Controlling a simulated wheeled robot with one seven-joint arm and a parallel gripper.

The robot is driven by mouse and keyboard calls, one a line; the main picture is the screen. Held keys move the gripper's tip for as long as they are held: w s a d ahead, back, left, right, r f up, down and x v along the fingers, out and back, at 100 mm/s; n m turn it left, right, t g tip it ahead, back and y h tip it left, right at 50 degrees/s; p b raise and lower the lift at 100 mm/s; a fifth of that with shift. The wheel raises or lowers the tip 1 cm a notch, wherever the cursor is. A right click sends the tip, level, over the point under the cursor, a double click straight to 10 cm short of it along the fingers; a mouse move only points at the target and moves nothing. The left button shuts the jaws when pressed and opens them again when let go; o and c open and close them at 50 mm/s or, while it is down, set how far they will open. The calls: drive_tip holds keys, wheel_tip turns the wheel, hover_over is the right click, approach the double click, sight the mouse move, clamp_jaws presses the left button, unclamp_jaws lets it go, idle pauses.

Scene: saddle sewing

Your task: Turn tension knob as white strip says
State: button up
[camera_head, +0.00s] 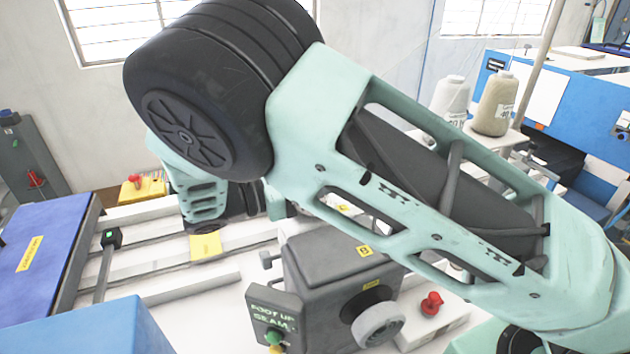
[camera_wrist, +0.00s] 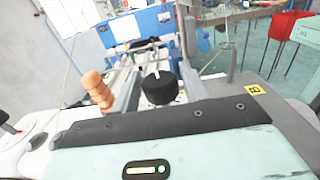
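In the wrist view the two grey fingers of my gripper (camera_wrist: 160,72) stand apart. A round black knob (camera_wrist: 160,90) shows between them. I see no clear contact, and its depth relative to the fingertips is hard to judge. In the head view my arm covers much of the scene and hides the fingertips. The grey machine head (camera_head: 325,265) has a yellow B label (camera_head: 364,251), which also shows in the wrist view (camera_wrist: 254,90). A light grey handwheel (camera_head: 378,325) sits on its near side. I cannot make out a readable white strip.
A stack of orange-brown discs (camera_wrist: 96,88) stands left of the fingers. A dark sign (camera_head: 274,318) reads "FOOT UP SEAM". A red knob (camera_head: 432,304), a yellow box (camera_head: 143,188) with a red button, and thread cones (camera_head: 494,103) are around. A blue panel (camera_head: 45,255) lies left.

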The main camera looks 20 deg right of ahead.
drive_tip(key=shift+o, duration=0.6)
drive_tip(key=shift+a+f+b, duration=0.15)
drive_tip(key=shift+a+b, duration=0.15)
drive_tip(key=shift+a, duration=0.2)
drive_tip(key=a+b, duration=0.4)
drive_tip(key=a, duration=1.2)
drive_tip(key=shift+s+a+b, duration=0.15)
drive_tip(key=shift+a+b, duration=0.1)
drive_tip(key=shift+b, duration=0.15)
drive_tip(key=shift+r, duration=0.2)
